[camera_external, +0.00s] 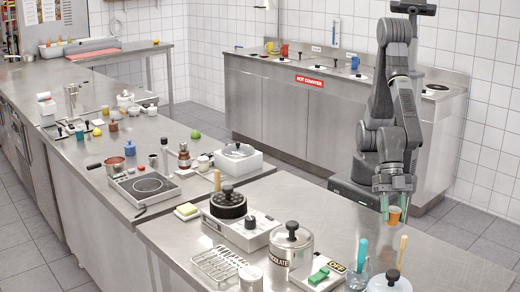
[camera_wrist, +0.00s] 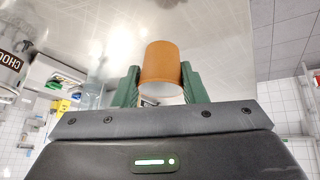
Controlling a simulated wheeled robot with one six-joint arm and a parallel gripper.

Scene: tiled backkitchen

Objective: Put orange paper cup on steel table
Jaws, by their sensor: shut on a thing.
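My gripper (camera_wrist: 160,85) is shut on an orange paper cup (camera_wrist: 162,62), with one green finger on each side of it in the wrist view. In the external view the cup (camera_external: 393,215) is between the green fingertips (camera_external: 395,205) of my gripper, over the right part of the steel table (camera_external: 345,215). I cannot tell whether the cup's base touches the table top. The fingers cover part of the cup's sides.
A steel chocolate pot (camera_external: 290,247), a switch box marked OFF (camera_external: 320,274) and a glass jar with handled tools (camera_external: 358,275) stand near the front of the table. Bare table top lies around the cup. The hot counter (camera_external: 310,110) is behind.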

